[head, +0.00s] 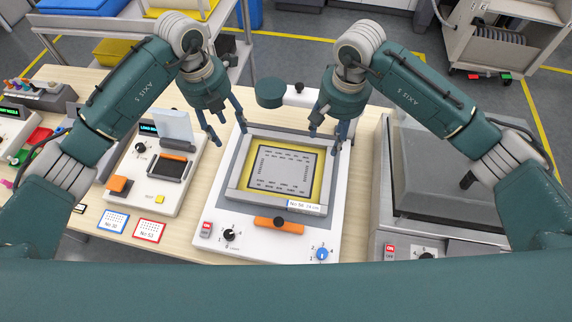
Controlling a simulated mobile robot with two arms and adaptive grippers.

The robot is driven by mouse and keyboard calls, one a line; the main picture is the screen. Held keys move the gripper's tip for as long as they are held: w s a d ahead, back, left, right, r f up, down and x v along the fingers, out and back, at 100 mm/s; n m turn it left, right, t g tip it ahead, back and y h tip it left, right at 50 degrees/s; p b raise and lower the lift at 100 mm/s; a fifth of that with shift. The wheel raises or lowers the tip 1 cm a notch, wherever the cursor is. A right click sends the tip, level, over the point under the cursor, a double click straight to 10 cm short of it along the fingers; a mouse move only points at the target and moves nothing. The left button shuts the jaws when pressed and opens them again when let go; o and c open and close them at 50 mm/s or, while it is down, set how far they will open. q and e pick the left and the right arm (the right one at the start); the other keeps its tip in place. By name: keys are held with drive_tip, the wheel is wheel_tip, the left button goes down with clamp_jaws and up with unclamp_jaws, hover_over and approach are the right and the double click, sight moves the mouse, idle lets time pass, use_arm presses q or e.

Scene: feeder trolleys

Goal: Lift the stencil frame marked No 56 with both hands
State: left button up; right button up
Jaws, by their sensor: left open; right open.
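The stencil frame (255,199) has a grey rim, a yellow border and a silver plate with rows of dark apertures. It lies flat in the white printer (336,200) in the head view. A small white label on its front right edge seems to read No 56, but the print is small. My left gripper (228,135) is open and empty above the frame's back left corner. My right gripper (327,138) is open and empty above its back right corner. Both look apart from the frame.
An orange-handled bar (278,224) and knobs sit in front of the frame. A white device (145,190) stands to the left. A grey lidded machine (435,165) stands close on the right. Two cards, blue (113,221) and red (149,231), lie at front left.

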sight(235, 167)
use_arm(q)
drive_tip(key=shift+m+y, duration=0.7)
drive_tip(key=shift+m, duration=0.2)
drive_tip(key=s+f, duration=0.3)
drive_tip(key=shift+s+d, duration=0.1)
use_arm(e)
drive_tip(key=shift+s+d+f+n+g+h, duration=0.15)
drive_tip(key=shift+s+d+f+n, duration=0.15)
drive_tip(key=shift+d+f, duration=0.25)
drive_tip(key=shift+s+d+f+n+g+h, duration=0.2)
drive_tip(key=shift+s+d+f, duration=0.2)
drive_tip(key=shift+d+f, duration=0.15)
use_arm(q)
wheel_tip(235, 167, down, 11)
drive_tip(key=shift+r, duration=0.1)
use_arm(e)
wheel_tip(235, 167, down, 11)
drive_tip(key=shift+r, duration=0.15)
use_arm(q)
clamp_jaws()
use_arm(e)
clamp_jaws()
